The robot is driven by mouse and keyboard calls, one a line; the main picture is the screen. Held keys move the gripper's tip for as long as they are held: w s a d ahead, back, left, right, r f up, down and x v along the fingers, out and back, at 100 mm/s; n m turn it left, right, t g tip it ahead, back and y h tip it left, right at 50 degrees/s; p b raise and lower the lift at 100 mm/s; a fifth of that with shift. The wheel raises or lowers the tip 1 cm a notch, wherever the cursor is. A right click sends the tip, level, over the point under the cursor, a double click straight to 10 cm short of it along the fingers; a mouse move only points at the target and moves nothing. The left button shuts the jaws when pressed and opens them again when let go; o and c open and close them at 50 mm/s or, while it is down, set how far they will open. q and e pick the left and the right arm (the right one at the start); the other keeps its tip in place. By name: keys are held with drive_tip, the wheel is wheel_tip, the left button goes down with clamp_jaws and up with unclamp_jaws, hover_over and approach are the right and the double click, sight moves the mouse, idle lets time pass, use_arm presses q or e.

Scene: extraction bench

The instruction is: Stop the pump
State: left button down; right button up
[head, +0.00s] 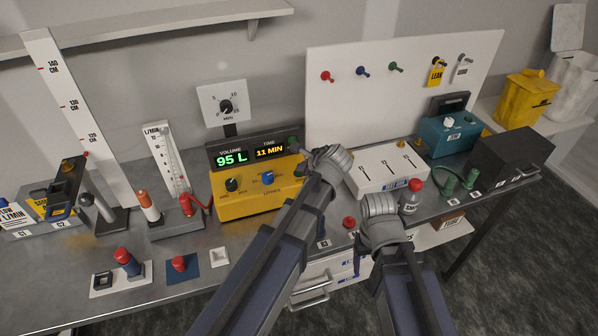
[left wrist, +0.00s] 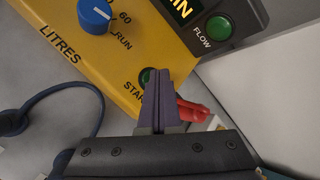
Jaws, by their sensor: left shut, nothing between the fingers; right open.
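The yellow pump unit (head: 245,203) stands mid-bench, its display (head: 252,156) reading 95 L and 11 MIN. It has a black knob (head: 232,184) and a blue knob (head: 267,178), also large in the left wrist view (left wrist: 95,15). My left gripper (left wrist: 158,75) is shut and empty at the panel's right end, its tips over the green START button (left wrist: 148,77), which is partly covered. Whether they touch it is unclear. A red part (left wrist: 192,108) shows beside the fingers, partly hidden. My right gripper (head: 364,242) is open, its fingers mostly hidden, over the bench's front edge.
A green FLOW light (left wrist: 219,27) is at the panel's upper right. A white box (head: 388,168) stands right of the pump, near a red-capped bottle (head: 411,198). A red button (head: 349,222) is close to my right gripper. A red-handled stand (head: 188,210) is left of the pump.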

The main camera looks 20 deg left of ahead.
use_arm(q)
drive_tip(key=shift+r, duration=0.15)
drive_tip(key=shift+r+p, duration=0.7)
drive_tip(key=shift+p, duration=0.1)
wheel_tip(320, 180, up, 5)
drive_tip(key=p, duration=0.5)
idle(0.5)
drive_tip(key=s+d+f+n+g+h+b, duration=0.1)
drive_tip(key=s+d+f+n+g, duration=0.1)
drive_tip(key=s, duration=0.5)
drive_tip(key=s+d+f+n+g+h, duration=0.2)
drive_tip(key=s+d+f+n, duration=0.2)
drive_tip(key=s+d+n, duration=0.2)
drive_tip(key=s+d+f+n+g+h+b, duration=0.1)
drive_tip(key=s+d+f+n+g+h, duration=0.1)
drive_tip(key=s+n, duration=0.4)
drive_tip(key=s+d+f, duration=0.1)
drive_tip(key=s+d, duration=0.1)
drive_tip(key=s, duration=0.2)
drive_tip(key=shift+s+g+b, duration=0.2)
drive_tip(key=shift+g+b, duration=0.1)
